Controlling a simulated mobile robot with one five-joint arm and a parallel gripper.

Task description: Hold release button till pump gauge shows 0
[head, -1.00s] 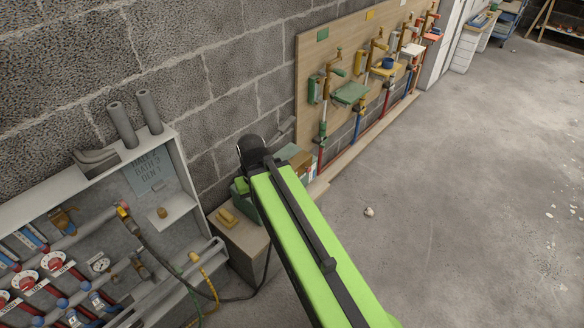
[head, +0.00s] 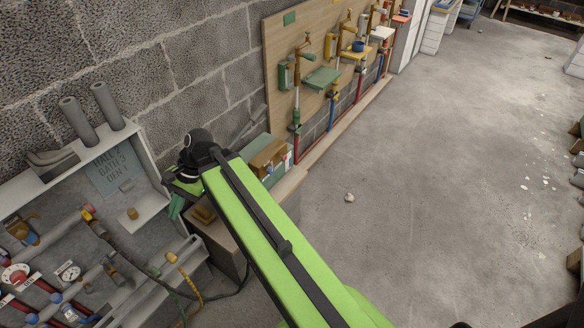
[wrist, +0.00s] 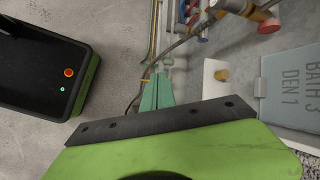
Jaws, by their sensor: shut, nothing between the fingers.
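My gripper (head: 175,208) is shut and empty at the end of my green arm, above the low bench beside the pipe panel. Its teal fingers also show in the wrist view (wrist: 157,92), pressed together. A small white dial gauge (head: 68,271) sits on the pipe panel; its reading is too small to tell. A dark hose (head: 128,262) runs from the panel down to the right, and also crosses the wrist view (wrist: 190,35). I cannot make out a pump or a release button in either view; my arm hides part of the bench.
The pipe panel (head: 160,172) holds several valves and a sign (head: 115,172). The floor (head: 420,180) at right is mostly open.

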